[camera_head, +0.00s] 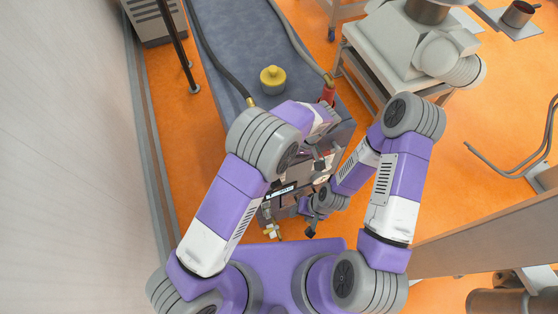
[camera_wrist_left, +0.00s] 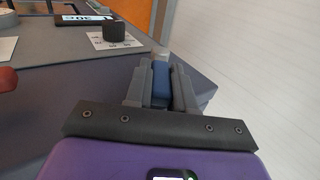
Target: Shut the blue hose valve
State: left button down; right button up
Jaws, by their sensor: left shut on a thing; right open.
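In the left wrist view, my left gripper (camera_wrist_left: 160,68) is shut on a blue handle (camera_wrist_left: 161,86), which sits between its two grey fingers. The handle appears to be the blue hose valve; its lower end and whatever it is fixed to are hidden by the fingers. In the head view, my left arm covers this spot, so the left fingers and blue valve do not show there. My right gripper (camera_head: 312,226) is open and empty, low in front of the machine, apart from the valve. A red hose fitting (camera_head: 328,93) stands at the machine's right edge.
A wall (camera_head: 60,150) stands at left.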

dwell(0.4)
pick_arm(q)
jog(key=c, duration=1)
grip_release()
jog(key=shift+o, duration=0.2)
jog(key=v, duration=0.7)
jog(key=shift+d+r, duration=0.2)
jog(key=shift+d, duration=0.1)
